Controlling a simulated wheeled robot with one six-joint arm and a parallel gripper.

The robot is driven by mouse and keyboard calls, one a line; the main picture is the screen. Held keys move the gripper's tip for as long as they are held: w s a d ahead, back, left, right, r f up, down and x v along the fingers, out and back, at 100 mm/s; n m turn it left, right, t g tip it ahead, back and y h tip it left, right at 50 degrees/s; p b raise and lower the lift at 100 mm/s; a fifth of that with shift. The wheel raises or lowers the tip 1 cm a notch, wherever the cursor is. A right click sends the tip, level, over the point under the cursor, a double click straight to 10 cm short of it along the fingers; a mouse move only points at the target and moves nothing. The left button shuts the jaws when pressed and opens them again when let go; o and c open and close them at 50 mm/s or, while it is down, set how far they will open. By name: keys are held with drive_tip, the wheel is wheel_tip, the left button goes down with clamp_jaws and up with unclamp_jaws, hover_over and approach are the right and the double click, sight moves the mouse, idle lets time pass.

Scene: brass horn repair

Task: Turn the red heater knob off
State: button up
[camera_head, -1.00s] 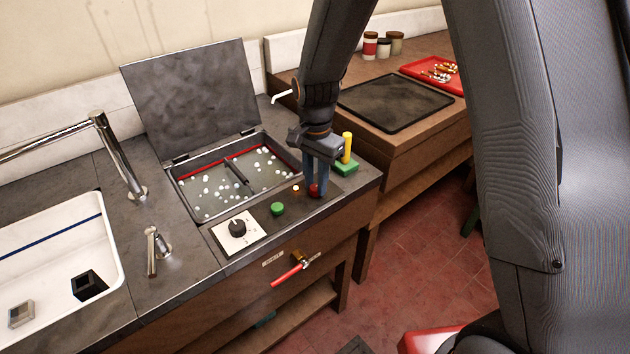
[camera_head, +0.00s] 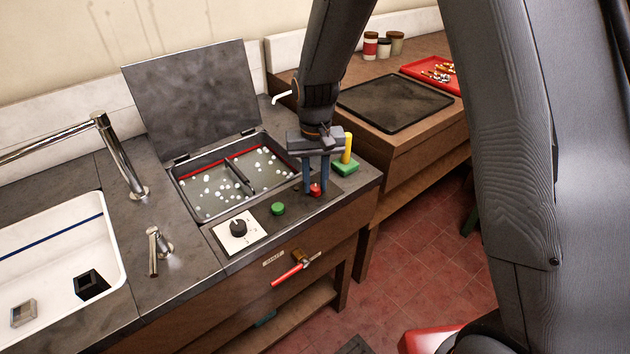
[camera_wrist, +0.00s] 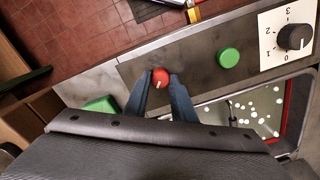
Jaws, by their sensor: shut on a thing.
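The red heater knob (camera_head: 315,189) sits on the dark control strip at the front right of the open basin. It also shows in the wrist view (camera_wrist: 160,78), with a pale mark on its face. My gripper (camera_head: 316,188) points down at the knob and is shut on it, one blue-grey finger on each side. In the wrist view the two fingertips (camera_wrist: 160,80) flank the knob closely. The small lamp spot seen near the knob earlier does not show lit now.
A green button (camera_head: 278,208) and a black dial (camera_head: 238,228) on a white plate lie left of the knob. The basin (camera_head: 205,200) with white floating balls is behind, its lid raised. A green block with a yellow post (camera_head: 346,160) stands close right. A red-handled valve (camera_head: 292,270) sticks out below.

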sight(315, 187)
drive_tip(key=n, duration=0.4)
drive_tip(key=shift+n, duration=0.3)
drive_tip(key=shift+a+n, duration=0.1)
drive_tip(key=shift+n, duration=1.6)
drive_tip(key=o, duration=1.1)
drive_tip(key=shift+c, duration=0.2)
drive_tip(key=shift+r, duration=0.15)
drive_tip(key=shift+s+r+b, duration=0.1)
drive_tip(key=shift+r+b, duration=1.05)
drive_tip(key=shift+r, duration=2.65)
